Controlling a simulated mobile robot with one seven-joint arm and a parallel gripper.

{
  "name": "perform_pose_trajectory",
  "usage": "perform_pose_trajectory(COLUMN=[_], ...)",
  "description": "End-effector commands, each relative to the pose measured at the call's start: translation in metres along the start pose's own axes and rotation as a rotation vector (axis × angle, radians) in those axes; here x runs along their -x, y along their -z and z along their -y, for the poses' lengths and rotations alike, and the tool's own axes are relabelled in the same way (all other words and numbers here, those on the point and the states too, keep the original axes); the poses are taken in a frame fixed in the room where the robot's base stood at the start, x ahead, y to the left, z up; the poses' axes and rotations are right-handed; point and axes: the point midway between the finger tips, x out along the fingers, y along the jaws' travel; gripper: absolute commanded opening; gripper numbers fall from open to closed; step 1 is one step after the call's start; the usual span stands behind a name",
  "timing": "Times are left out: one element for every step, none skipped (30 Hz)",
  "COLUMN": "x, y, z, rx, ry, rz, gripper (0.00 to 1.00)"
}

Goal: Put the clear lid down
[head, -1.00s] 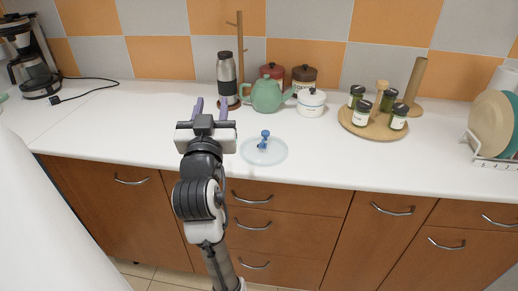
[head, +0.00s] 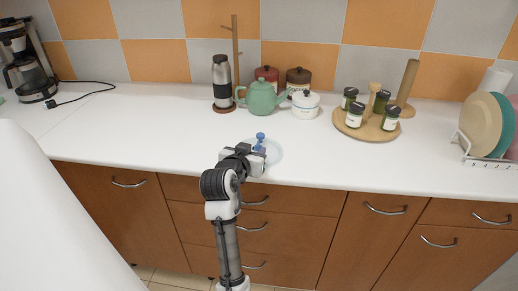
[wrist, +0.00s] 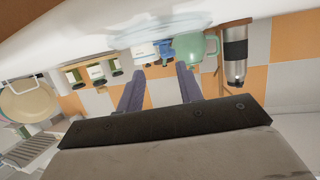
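The clear lid (head: 275,154) is a round see-through disc with a blue knob (head: 260,138), lying on the white counter near its front edge. The lid (wrist: 180,22) and knob (wrist: 160,46) also show in the upside-down wrist view. My gripper (head: 256,150) is at the lid's near left side in the head view and hides part of it. In the wrist view my gripper (wrist: 160,74) has its two fingers apart with nothing between them, and the knob appears just past the tips. The head view hides the fingertips.
Behind the lid stand a green teapot (head: 262,98), a white pot (head: 305,105) and a steel flask (head: 221,85). A round wooden tray (head: 366,132) with several jars is to the right. The counter left of the lid is clear.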

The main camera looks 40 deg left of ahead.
Motion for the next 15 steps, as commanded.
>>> perform_pose_trajectory(x=[-0.004,-0.006,-0.012,-0.016,-0.021,-0.028,-0.032,-0.037,-0.041,-0.045,-0.047,-0.050,-0.051,-0.051,-0.052], y=[0.001,0.001,0.001,0.000,0.000,-0.001,-0.001,-0.002,-0.002,-0.002,-0.003,-0.003,-0.003,-0.004,-0.004], z=[0.000,-0.001,-0.002,-0.002,-0.003,-0.003,-0.004,-0.003,-0.003,-0.003,-0.003,-0.003,-0.003,-0.003,-0.003], rx=[0.001,0.001,0.002,0.002,0.002,0.002,0.001,0.001,0.000,0.000,0.000,0.000,0.000,0.000,0.000], ry=[-0.001,-0.001,-0.001,-0.002,-0.002,-0.002,-0.002,-0.001,-0.001,0.000,0.000,0.000,0.000,0.001,0.001], rz=[0.002,0.001,0.003,0.003,0.003,0.003,0.003,0.002,0.002,0.001,0.001,0.001,0.001,0.000,0.000], gripper=[0.36,0.36,0.36,0.36,0.36,0.36,0.36,0.36,0.36,0.36,0.36,0.36,0.36,0.36,0.36])
